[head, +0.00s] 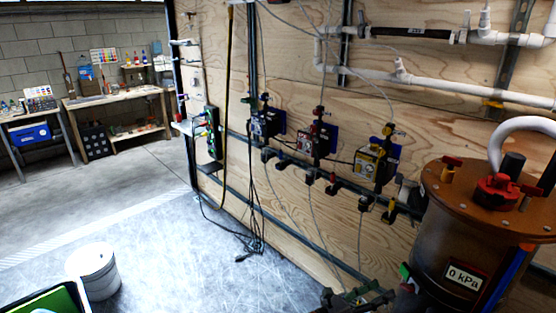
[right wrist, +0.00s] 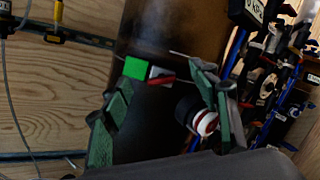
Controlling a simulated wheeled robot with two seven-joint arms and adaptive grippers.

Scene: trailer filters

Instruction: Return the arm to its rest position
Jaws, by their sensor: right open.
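My right gripper (head: 356,298) shows at the bottom edge of the head view, just left of the brown tank (head: 432,255). In the right wrist view its two green fingers (right wrist: 160,98) stand apart with nothing held between them. Beyond the fingers is the dark tank side with a green and white piece (right wrist: 135,69) and a red part beside it. A round white and red fitting (right wrist: 205,123) shows close behind the right finger. Most of my right arm is hidden, and my left arm and gripper are out of view.
The tank carries a red valve (head: 497,188) and a "0 kPa" display (head: 464,278). A plywood wall (head: 300,190) holds several small devices, tubes and rails. Loose black cables (head: 250,240) hang to the floor. A white bucket (head: 94,270) stands at lower left; the floor between is clear.

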